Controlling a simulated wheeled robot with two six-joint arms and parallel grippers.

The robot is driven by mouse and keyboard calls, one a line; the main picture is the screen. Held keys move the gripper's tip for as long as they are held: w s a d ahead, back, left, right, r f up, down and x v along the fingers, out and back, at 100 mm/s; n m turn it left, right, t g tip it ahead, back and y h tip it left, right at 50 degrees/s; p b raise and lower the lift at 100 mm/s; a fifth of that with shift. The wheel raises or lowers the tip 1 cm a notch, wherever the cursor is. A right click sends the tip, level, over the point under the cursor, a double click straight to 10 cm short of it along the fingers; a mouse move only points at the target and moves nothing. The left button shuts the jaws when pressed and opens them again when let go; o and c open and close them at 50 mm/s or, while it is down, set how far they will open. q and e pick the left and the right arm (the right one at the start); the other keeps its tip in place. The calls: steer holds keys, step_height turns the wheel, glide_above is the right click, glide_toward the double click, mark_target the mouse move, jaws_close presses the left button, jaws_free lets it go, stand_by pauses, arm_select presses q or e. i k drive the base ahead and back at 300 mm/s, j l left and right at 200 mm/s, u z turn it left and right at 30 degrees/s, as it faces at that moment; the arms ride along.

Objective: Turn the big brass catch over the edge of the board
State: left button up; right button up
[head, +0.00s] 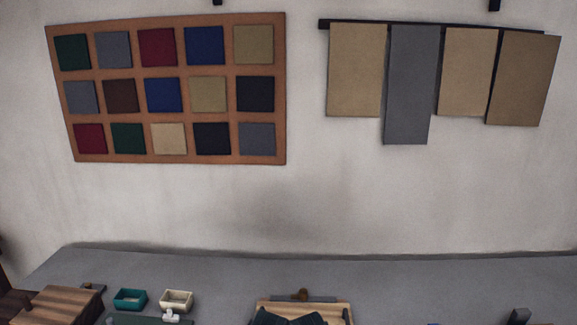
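A light wooden board (262,305) lies on the grey table at the bottom middle, cut off by the picture's lower edge. A dark blue-green piece (288,319), which looks like cloth, lies on it. A grey bar (322,299) runs along the board's far edge. A small brown, brass-like piece (301,294) sits at the middle of that bar and may be the big brass catch. It is too small to tell which way it is turned. Neither of my grippers can be made out in the head view.
A striped wooden block (55,306) stands at the left. A teal tray (130,299) and a cream tray (177,300) stand right of it, behind a dark green surface (140,320). A dark upright piece (519,316) is at lower right. The table (420,285) behind is clear.

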mark_target(302, 295)
steer(key=i+j+u, duration=0.2)
steer(key=i, duration=0.3)
steer(key=i+u, duration=0.2)
steer(key=i, duration=0.25)
